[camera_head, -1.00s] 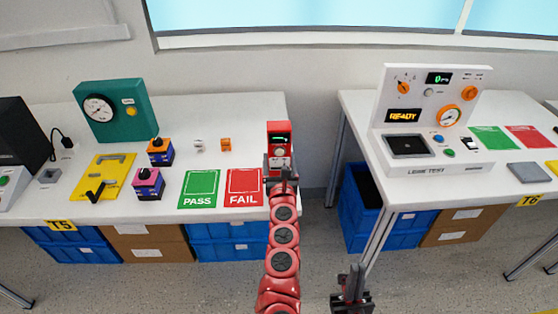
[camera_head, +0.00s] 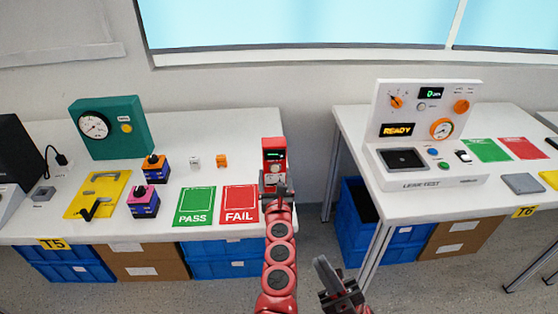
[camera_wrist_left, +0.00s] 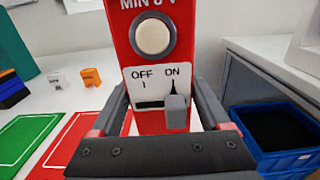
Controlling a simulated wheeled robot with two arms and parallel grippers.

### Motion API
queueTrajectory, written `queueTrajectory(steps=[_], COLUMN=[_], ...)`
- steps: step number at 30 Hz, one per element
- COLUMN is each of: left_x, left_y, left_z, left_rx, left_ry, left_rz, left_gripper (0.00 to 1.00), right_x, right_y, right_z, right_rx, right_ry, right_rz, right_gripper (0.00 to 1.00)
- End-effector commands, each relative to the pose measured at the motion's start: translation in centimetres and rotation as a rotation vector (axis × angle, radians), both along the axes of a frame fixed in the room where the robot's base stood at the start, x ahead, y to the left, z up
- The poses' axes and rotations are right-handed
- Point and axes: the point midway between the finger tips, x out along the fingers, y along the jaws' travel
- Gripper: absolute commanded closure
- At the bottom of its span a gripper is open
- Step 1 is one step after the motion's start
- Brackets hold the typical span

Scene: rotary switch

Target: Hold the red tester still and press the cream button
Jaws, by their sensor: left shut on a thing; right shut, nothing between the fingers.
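The red tester (camera_head: 273,146) stands upright at the right end of the left table, next to the FAIL card. In the left wrist view the tester (camera_wrist_left: 190,20) shows a round cream button (camera_wrist_left: 152,37) and a grey switch lever (camera_wrist_left: 175,112) under the ON mark. My left gripper (camera_head: 274,184) is shut on the tester, with its dark fingers on both sides of the lower body. My right gripper (camera_head: 325,268) is shut and empty, low in front of the gap between the tables, to the right of and apart from the tester.
A green PASS card (camera_head: 194,206) and red FAIL card (camera_head: 239,204) lie left of the tester. Small boxes, a yellow fixture (camera_head: 97,194) and a teal gauge (camera_head: 110,126) stand farther left. A white leak-test station (camera_head: 425,135) stands on the right table.

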Motion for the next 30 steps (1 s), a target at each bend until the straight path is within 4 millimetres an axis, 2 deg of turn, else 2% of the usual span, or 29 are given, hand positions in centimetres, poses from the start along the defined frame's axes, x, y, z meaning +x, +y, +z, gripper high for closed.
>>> queueTrajectory(steps=[3, 6, 8, 12, 15, 21, 30], left_x=[0.0, 0.0, 0.0, 0.0, 0.0, 0.0, 0.0], left_y=[0.0, 0.0, 0.0, 0.0, 0.0, 0.0, 0.0], left_z=[0.1, 0.1, 0.1, 0.1, 0.1, 0.1, 0.1], left_rx=[0.000, 0.000, 0.000, 0.000, 0.000, 0.000, 0.000], left_ry=[-0.001, -0.001, -0.001, -0.001, -0.001, -0.001, -0.001], left_rz=[0.000, 0.000, 0.000, 0.000, 0.000, 0.000, 0.000], left_gripper=[1.00, 1.00, 1.00, 1.00, 1.00, 1.00, 1.00], right_x=[3.5, 6.9, 9.0, 13.1, 15.0, 16.6, 16.7], right_y=[3.1, 4.1, 3.7, 1.5, -0.3, -2.3, -2.4], right_z=[-0.1, -1.5, -2.4, -3.5, -3.3, -2.9, -2.9], right_rx=[-0.328, -0.591, -0.731, -0.971, -1.074, -1.159, -1.163], right_ry=[0.054, 0.121, 0.157, 0.211, 0.221, 0.226, 0.227], right_rz=[-0.014, -0.098, -0.172, -0.367, -0.486, -0.609, -0.618], right_gripper=[1.00, 1.00, 1.00, 1.00, 1.00, 1.00, 1.00])
